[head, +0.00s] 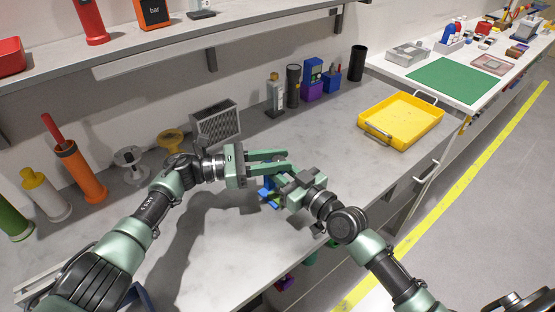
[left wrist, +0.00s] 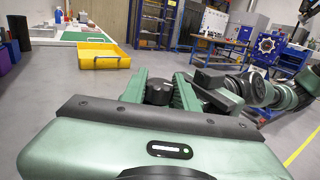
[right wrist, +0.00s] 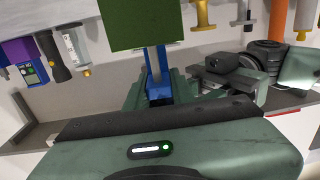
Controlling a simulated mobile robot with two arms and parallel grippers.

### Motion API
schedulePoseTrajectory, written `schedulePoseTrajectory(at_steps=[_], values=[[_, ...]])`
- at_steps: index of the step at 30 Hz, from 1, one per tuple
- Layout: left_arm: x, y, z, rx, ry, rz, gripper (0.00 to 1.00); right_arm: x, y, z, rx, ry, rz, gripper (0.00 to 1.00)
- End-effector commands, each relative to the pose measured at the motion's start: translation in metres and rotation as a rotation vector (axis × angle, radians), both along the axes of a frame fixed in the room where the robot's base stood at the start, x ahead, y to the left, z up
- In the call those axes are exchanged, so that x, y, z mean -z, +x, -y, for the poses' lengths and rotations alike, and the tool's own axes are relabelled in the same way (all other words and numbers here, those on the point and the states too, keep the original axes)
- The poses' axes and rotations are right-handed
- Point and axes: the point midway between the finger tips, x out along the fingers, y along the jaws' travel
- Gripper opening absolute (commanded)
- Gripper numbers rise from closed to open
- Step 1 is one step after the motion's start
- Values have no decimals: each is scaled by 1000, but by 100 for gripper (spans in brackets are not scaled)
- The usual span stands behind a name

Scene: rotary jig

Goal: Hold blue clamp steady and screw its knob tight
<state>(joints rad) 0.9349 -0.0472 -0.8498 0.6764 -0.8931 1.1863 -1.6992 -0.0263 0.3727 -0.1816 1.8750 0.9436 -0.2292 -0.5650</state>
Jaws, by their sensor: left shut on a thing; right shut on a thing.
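The blue clamp (head: 268,193) is mostly hidden behind my grippers in the head view, above the grey bench. My right gripper (head: 281,189) is shut on the blue clamp; its blue body shows between the fingers in the right wrist view (right wrist: 158,88). My left gripper (head: 288,161) reaches in from the left, just above and behind the right one. In the left wrist view a black round knob (left wrist: 159,92) sits between its fingers, and it is shut on this knob. A grey bar and a flat green piece (right wrist: 138,22) show beyond the blue body; I cannot tell what the green piece belongs to.
A yellow tray (head: 401,120) stands on the bench to the right. Bottles, a black torch (head: 293,86) and a grey box (head: 215,118) line the wall side. Orange (head: 80,170) and other cylinders stand at the left. The bench front is largely clear.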

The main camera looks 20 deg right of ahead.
Motion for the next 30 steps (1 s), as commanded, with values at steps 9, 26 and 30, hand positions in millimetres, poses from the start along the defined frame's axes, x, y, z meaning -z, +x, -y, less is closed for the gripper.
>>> schedulePoseTrajectory(at_steps=[9,26,30], values=[[1,1,-1,21,2,-3,0,0,-1,-4,-7,3,0,0],[1,0,-1,23,0,-3,52,0,-1,-2,-3,4,-1,0],[1,0,-3,24,1,-3,52,0,0,-1,-2,3,0,0]])
